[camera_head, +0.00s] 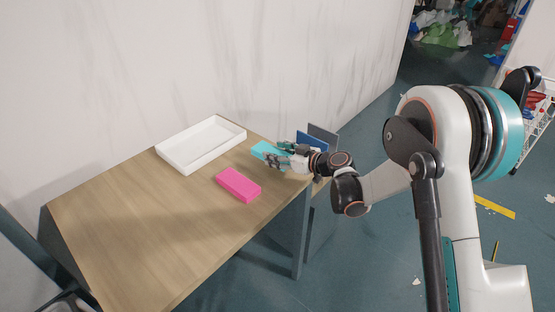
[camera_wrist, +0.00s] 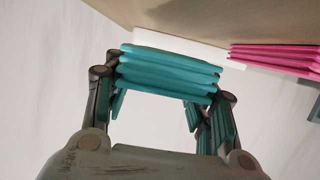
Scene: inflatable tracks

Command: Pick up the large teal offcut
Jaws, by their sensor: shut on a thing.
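The teal offcut (camera_wrist: 168,72) is a stack of folded teal layers and lies across my gripper (camera_wrist: 165,95) in the wrist view. My gripper's fingers are closed on its two ends. In the head view the teal offcut (camera_head: 266,150) shows at the tips of my gripper (camera_head: 276,156), over the right end of the wooden table (camera_head: 130,230). My fingers hide part of it there. I cannot tell for sure whether it is clear of the tabletop.
A pink block (camera_head: 238,184) lies on the table just left of my gripper. A white shallow tray (camera_head: 203,143) sits behind it near the wall. Blue and dark panels (camera_head: 314,140) stand beyond my gripper. The table's left part is bare.

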